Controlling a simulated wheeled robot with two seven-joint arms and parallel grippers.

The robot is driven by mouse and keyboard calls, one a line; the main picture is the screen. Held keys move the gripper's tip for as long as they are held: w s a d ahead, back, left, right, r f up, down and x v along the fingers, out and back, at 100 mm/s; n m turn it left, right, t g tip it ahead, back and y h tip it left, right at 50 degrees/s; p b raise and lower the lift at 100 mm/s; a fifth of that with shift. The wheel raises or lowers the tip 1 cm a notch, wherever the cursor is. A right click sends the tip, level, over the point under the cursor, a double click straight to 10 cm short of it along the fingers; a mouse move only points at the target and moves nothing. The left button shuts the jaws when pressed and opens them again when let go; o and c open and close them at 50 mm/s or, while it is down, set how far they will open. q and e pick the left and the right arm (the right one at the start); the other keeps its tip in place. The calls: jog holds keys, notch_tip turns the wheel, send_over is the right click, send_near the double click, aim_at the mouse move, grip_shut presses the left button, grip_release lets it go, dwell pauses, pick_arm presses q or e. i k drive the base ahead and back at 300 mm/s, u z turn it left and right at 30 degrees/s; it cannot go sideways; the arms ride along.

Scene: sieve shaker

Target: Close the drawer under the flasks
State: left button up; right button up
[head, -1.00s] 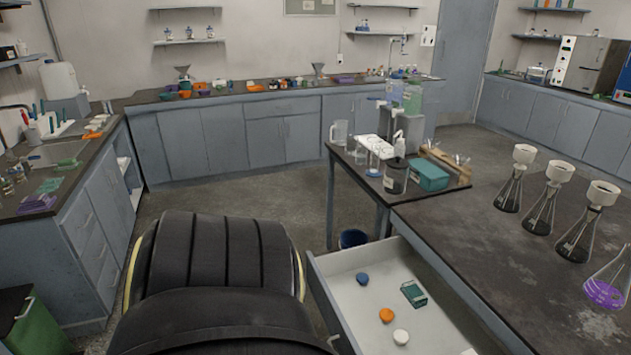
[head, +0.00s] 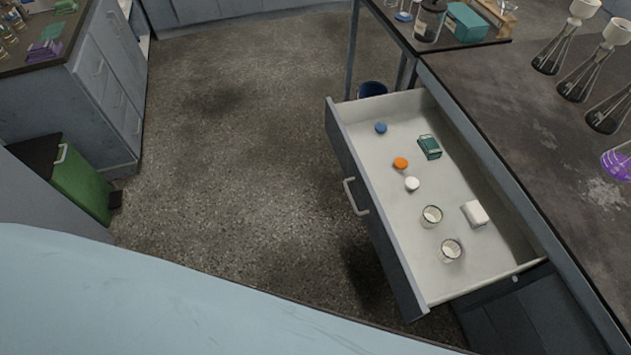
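The drawer (head: 388,212) under the bench with the flasks is pulled far out, its handle (head: 355,196) on the front panel facing left. Inside lie a blue cap (head: 380,128), an orange cap (head: 400,163), a white cap (head: 412,184), a green box (head: 429,147), a white block (head: 474,213) and two small glass jars (head: 431,216). Several flasks (head: 577,80) with white funnels stand on the bench top at the right, along with a flask of purple liquid (head: 617,163). Neither of my grippers shows in the head view.
The dark bench top (head: 520,120) has its edge above the drawer. A blue bin (head: 372,89) stands behind the drawer's far end. The floor (head: 230,150) left of the drawer is clear.

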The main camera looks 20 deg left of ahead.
aim_at(503, 247)
jog(key=u, duration=0.8)
jog(key=k, duration=1)
jog(key=z, duration=1.3)
jog(key=i, duration=0.5)
jog(key=z, duration=0.05)
